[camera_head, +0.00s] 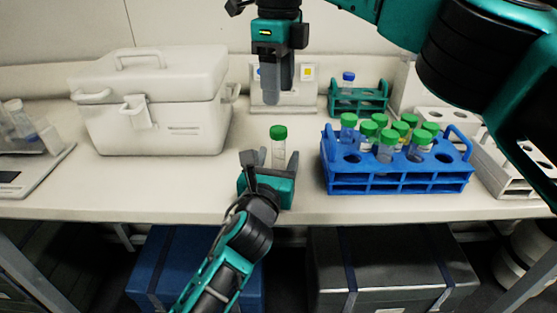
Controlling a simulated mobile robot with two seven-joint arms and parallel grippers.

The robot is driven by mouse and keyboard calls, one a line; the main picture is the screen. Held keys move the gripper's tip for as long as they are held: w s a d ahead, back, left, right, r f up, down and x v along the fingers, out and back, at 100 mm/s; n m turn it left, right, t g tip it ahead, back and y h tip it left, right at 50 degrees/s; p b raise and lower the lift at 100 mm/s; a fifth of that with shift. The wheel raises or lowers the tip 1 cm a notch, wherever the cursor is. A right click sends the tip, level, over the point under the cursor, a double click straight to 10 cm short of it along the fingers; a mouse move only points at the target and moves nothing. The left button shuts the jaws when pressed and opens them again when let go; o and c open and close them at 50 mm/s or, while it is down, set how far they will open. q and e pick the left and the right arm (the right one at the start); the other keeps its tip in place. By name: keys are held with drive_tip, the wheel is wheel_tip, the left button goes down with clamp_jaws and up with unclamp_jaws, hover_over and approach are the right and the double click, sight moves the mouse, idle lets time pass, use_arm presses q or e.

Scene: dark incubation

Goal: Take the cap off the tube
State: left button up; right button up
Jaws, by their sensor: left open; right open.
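A clear tube (278,156) with a green cap (278,132) stands upright near the middle of the bench. My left gripper (270,163) is low at the bench's front edge, open, with its fingers pointing toward the tube. The tube's lower part is hidden behind the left gripper, so I cannot tell whether the fingers touch it. My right gripper (273,92) hangs above and behind the cap in the picture, fingers pointing down. It is open by a small gap at most and holds nothing that I can see.
A blue rack (395,184) holds several green-capped tubes to the right. Behind it stands a teal rack (358,103) with a blue-capped tube. A white cooler box (150,110) stands at the left. A white device (298,100) is at the back. Bare bench lies left of the tube.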

sight(280, 152)
use_arm(q)
drive_tip(key=shift+x, duration=1.55)
drive_tip(key=shift+c, duration=0.3)
clamp_jaws()
